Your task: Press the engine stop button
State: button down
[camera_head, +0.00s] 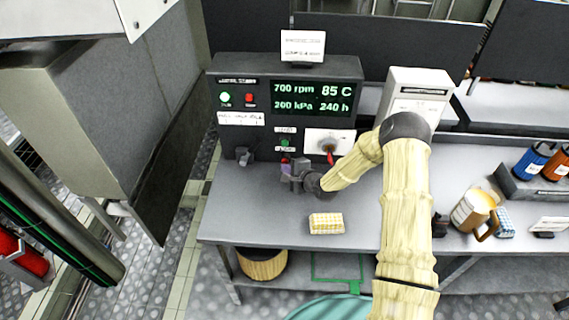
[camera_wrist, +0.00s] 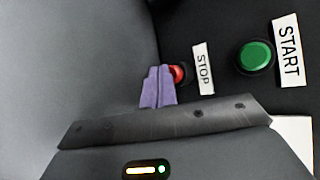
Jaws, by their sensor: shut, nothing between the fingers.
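The red stop button (camera_wrist: 179,73) sits on the dark panel beside a white STOP label (camera_wrist: 203,68) in the wrist view. My gripper's purple fingers (camera_wrist: 160,70) are shut together and empty. Their tips overlap the left edge of the button, hiding part of it; I cannot tell whether they touch it. In the head view my gripper (camera_head: 286,163) is low in front of the control console (camera_head: 235,90), below the green button (camera_head: 285,143). The stop button is too small there to make out clearly.
The green START button (camera_wrist: 254,57) is close to the right of the stop button. A red-handled switch (camera_head: 330,156) is right of my gripper. A yellow checked block (camera_head: 326,223) lies on the grey bench (camera_head: 235,215), and a mug (camera_head: 473,211) stands farther right.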

jog(key=shift+w, duration=0.5)
dwell(0.5)
dwell(0.3)
jog(key=shift+s, duration=1)
jog(key=shift+s+a+p, duration=0.1)
jog(key=shift+s+p, duration=0.35)
jog(key=shift+s, duration=2.05)
